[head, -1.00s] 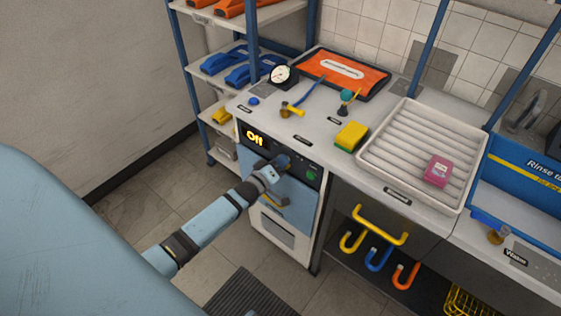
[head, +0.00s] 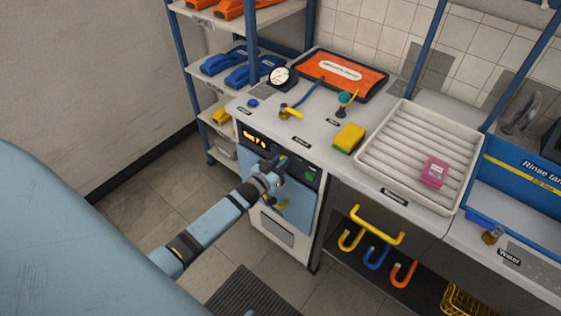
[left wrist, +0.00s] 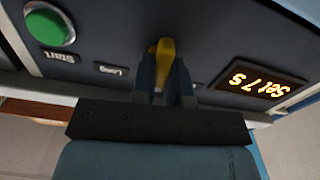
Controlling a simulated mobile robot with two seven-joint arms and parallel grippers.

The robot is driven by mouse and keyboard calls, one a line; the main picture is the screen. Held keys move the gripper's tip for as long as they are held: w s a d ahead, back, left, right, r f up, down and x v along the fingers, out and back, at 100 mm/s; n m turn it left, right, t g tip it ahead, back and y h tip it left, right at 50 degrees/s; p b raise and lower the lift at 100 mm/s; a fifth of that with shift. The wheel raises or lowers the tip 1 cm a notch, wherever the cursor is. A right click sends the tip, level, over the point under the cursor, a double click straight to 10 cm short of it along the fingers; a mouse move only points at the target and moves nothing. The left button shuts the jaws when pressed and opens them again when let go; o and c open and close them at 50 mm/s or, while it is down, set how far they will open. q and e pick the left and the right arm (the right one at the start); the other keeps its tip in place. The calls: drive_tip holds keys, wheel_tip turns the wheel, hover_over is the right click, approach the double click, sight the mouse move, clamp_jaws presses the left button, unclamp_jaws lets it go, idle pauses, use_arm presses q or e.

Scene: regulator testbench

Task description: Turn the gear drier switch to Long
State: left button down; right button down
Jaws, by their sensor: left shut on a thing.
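The gear drier (head: 291,211) has a dark control panel under the worktop, with a blue door below. Its yellow switch (left wrist: 165,57) sits between the fingertips of my left gripper (left wrist: 163,78) in the left wrist view. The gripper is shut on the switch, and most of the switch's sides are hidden. In the head view my left gripper (head: 275,166) covers the switch. The Long label (left wrist: 112,70) is left of the switch in the left wrist view. The display (left wrist: 259,80) reads "Set 7 s". The green Start button (left wrist: 48,25) is beyond the Long label. My right gripper is out of view.
A yellow handle (head: 372,228) and coloured hooks stick out at the right. Floor in front is mostly clear.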

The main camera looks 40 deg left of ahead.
use_arm(q)
drive_tip(key=m, duration=0.5)
drive_tip(key=shift+d, duration=0.15)
drive_tip(key=m, duration=0.3)
drive_tip(key=shift+d+f, duration=0.1)
drive_tip(key=shift+m+b, duration=0.5)
drive_tip(key=shift+m, duration=1)
drive_tip(key=c, duration=1.1)
unclamp_jaws()
drive_tip(key=shift+c, duration=0.2)
drive_tip(key=shift+s, duration=0.15)
drive_tip(key=s, duration=1.3)
drive_tip(key=shift+s+a, duration=0.3)
drive_tip(key=shift+a, duration=0.15)
